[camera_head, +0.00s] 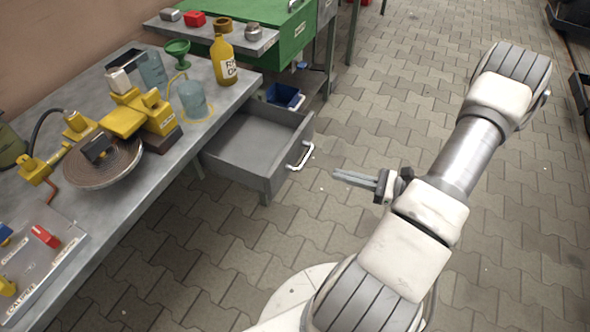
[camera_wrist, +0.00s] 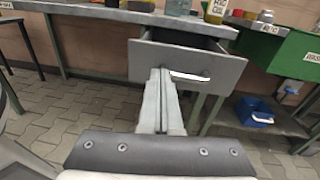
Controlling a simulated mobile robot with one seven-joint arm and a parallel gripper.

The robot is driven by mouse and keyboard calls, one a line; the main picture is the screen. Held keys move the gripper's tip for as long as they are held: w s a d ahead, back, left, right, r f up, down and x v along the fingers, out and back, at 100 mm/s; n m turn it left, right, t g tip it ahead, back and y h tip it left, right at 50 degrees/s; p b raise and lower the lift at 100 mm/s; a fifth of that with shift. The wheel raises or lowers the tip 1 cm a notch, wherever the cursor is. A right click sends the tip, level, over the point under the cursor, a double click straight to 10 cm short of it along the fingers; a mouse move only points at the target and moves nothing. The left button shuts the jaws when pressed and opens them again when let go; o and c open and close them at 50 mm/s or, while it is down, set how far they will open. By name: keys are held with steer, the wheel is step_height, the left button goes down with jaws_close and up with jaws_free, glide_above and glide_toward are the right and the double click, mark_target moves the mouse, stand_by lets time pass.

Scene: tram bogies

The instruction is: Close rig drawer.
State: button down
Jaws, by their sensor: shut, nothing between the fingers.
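The grey rig drawer (camera_head: 253,140) stands pulled out from under the workbench in the head view, and its inside looks empty. Its white handle (camera_head: 301,156) is on the front face. In the wrist view the drawer front (camera_wrist: 218,72) faces me, with the handle (camera_wrist: 190,77) just right of my fingertips. My gripper (camera_head: 338,176) is shut and empty. In the head view it is to the right of the drawer front, pointing left towards it, with a gap of floor showing between. In the wrist view the fingers (camera_wrist: 160,75) overlap the drawer front; contact cannot be told.
The workbench (camera_head: 150,195) holds a round turntable (camera_head: 102,160), a yellow rig (camera_head: 138,112), a yellow bottle (camera_head: 223,60) and a green funnel (camera_head: 177,50). A blue bin (camera_head: 285,95) sits on a low shelf behind the drawer. Paved floor right of the drawer is clear.

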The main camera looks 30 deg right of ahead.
mark_target(287, 158)
steer(key=shift+m+t+h, duration=0.5)
steer(key=shift+m+t, duration=0.2)
steer(key=shift+m, duration=0.1)
steer(key=b+x, duration=0.1)
steer(key=x, duration=0.3)
steer(key=f+b+x, duration=0.1)
steer(key=x, duration=0.3)
steer(key=f+b+x, duration=0.1)
steer(key=x, duration=0.3)
steer(key=shift+w+d+f, duration=0.1)
steer(key=shift+w+f, duration=0.05)
steer(key=shift+w+a, duration=0.25)
steer(key=shift+w, duration=0.05)
steer(key=x, duration=2.1)
steer(key=shift+w+a+p, duration=0.25)
steer(key=shift+w+p, duration=0.05)
steer(key=shift+w+a+r, duration=0.25)
steer(key=shift+w+a, duration=0.05)
steer(key=shift+w, duration=0.1)
steer(key=shift+r, duration=0.1)
